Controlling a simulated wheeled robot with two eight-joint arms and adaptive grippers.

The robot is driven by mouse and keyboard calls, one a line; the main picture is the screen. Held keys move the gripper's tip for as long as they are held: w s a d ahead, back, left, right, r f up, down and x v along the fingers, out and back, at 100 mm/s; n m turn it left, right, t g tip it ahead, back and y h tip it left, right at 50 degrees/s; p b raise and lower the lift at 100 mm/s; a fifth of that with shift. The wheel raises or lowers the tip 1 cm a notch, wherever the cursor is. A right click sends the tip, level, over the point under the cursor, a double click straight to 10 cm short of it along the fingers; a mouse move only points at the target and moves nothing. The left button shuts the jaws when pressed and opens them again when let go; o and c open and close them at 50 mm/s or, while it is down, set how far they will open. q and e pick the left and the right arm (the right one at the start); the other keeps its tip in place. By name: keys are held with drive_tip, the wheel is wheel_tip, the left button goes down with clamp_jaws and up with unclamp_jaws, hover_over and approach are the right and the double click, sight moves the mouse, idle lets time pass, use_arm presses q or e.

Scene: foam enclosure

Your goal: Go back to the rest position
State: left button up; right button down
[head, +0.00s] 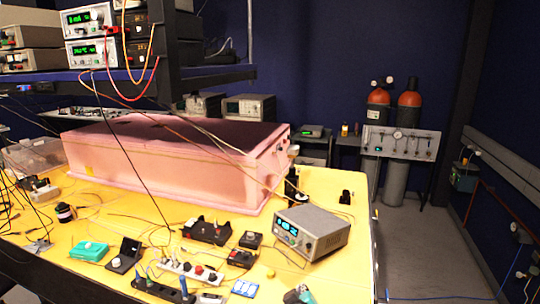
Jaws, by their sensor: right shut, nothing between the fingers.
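The pink foam enclosure (160,175) is a long box with a dark top, lying across the back of the yellow table (345,225). My right gripper (298,294) shows only as a small grey and teal part at the bottom edge, in front of the table's near side. It is shut and holds nothing. Most of it is cut off by the frame. My left gripper is not in view.
A grey power supply (312,230) stands at the table's right, with black modules, a power strip (190,268) and a teal box (88,251) to its left. Cables cross the left side. An instrument shelf (215,74) overhangs the back left. The floor at right (420,245) is mostly clear.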

drive_tip(key=shift+m+g, duration=0.8)
drive_tip(key=shift+m, duration=0.1)
drive_tip(key=s+d, duration=0.5)
drive_tip(key=shift+f, duration=0.1)
drive_tip(key=shift+m+g, duration=0.9)
drive_tip(key=s+d, duration=0.1)
drive_tip(key=s, duration=0.1)
drive_tip(key=s+d, duration=0.1)
drive_tip(key=s, duration=0.2)
drive_tip(key=s+d+f, duration=0.1)
drive_tip(key=s+d, duration=0.1)
drive_tip(key=shift+s+f, duration=0.1)
drive_tip(key=shift+s, duration=0.15)
drive_tip(key=s+f+m+g+y, duration=0.1)
drive_tip(key=s+f+m+y, duration=0.1)
drive_tip(key=s, duration=0.7)
drive_tip(key=shift+f+g, duration=0.2)
drive_tip(key=shift+g, duration=0.2)
drive_tip(key=shift+s+d, duration=0.1)
